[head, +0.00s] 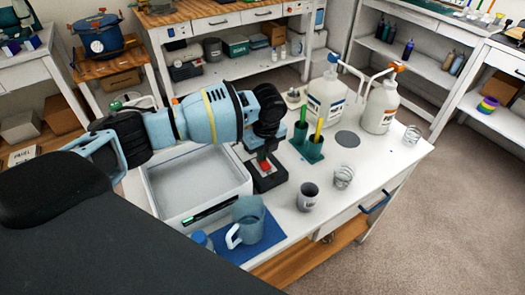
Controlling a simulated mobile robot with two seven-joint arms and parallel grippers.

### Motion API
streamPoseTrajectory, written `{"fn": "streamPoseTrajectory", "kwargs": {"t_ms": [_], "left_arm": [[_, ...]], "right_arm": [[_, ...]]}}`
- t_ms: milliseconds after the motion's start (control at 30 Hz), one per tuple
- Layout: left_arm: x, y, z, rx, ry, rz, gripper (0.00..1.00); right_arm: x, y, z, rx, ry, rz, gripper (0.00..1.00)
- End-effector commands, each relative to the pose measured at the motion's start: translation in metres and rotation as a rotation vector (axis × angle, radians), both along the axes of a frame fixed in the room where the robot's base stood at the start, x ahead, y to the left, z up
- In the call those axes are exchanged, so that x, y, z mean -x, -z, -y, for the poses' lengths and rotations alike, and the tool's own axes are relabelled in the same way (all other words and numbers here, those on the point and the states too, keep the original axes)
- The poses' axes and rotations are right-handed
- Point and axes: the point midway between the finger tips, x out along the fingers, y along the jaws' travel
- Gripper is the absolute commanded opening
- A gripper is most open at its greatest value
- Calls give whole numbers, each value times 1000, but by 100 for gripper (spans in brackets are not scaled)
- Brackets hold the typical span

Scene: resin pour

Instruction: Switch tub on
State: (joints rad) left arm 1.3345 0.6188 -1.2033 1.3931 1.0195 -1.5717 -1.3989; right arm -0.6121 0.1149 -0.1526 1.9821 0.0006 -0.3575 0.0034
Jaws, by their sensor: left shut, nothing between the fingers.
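The tub (150,196) is a pale grey open rectangular basin on the white workbench, at the picture's left centre. Its front panel has a dark strip with a small green lit display (196,217). My left gripper (262,153) is shut and empty, pointing down beyond the tub's right side, apart from the front panel. Below it is a black device with a red part (265,169); I cannot tell if the fingers touch it. My arm hides part of the tub's far side. My right gripper is not in view.
A blue-grey jug (249,216) stands on a blue mat (268,238) right of the tub's front. The bench's right front is clear.

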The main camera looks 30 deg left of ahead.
Motion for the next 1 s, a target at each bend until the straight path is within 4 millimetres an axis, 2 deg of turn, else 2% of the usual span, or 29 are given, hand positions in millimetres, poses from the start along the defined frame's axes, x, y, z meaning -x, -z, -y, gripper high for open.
{"fn": "streamPoseTrajectory", "kwargs": {"t_ms": [167, 300, 567, 1000], "left_arm": [[0, 1, 0, 7, -1, -5, 0], [-1, 10, -3, 70, -5, -47, 0], [0, 10, -2, 73, 1, -51, 0], [9, 8, 11, 76, 5, -57, 0]], "right_arm": [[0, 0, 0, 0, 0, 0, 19], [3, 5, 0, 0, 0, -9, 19], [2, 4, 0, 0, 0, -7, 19], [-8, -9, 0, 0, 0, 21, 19]]}}
